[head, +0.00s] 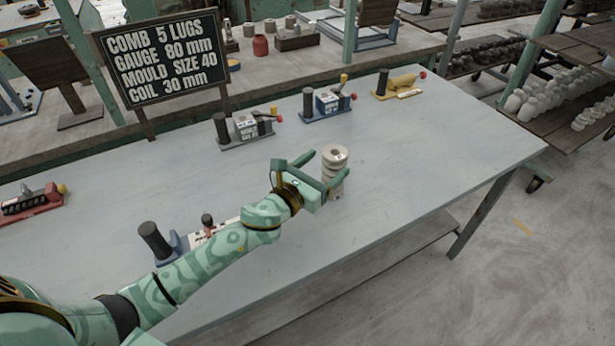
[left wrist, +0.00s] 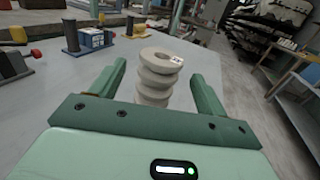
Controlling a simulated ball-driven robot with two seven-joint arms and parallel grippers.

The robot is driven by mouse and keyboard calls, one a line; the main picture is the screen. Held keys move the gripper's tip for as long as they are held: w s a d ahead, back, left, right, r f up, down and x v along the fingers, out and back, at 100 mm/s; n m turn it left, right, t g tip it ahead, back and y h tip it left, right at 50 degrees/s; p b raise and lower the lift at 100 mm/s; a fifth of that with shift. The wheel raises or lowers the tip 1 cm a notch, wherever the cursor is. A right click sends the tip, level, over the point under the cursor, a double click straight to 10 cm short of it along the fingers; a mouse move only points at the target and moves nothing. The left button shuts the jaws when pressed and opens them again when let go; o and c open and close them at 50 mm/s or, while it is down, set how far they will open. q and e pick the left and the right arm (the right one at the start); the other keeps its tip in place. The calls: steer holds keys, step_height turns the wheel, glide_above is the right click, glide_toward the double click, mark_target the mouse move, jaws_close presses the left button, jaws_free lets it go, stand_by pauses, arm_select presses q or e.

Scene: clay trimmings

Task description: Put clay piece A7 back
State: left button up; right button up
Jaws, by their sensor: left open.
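A pale, ribbed clay piece (head: 335,156) like a stack of rings stands upright on the grey table (head: 420,150). Its top has a hole and a small tag too small to read, so I cannot tell if it is A7. My left gripper (head: 322,168) is open at the piece. In the left wrist view the piece (left wrist: 156,82) shows between the two spread fingers of the gripper (left wrist: 158,70); contact cannot be told, and its lower part is hidden by the gripper. My right gripper is not in view.
A grey-black device (head: 245,128), a blue one (head: 328,102) and a yellow one (head: 398,86) line the table's far side. A red comb device (head: 30,203) is at left. A sign (head: 160,55) lists comb, gauge, mould and coil sizes. The table's right part is clear.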

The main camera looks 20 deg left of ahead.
arm_select(q)
steer(key=v, duration=0.7)
steer(key=shift+s, duration=0.3)
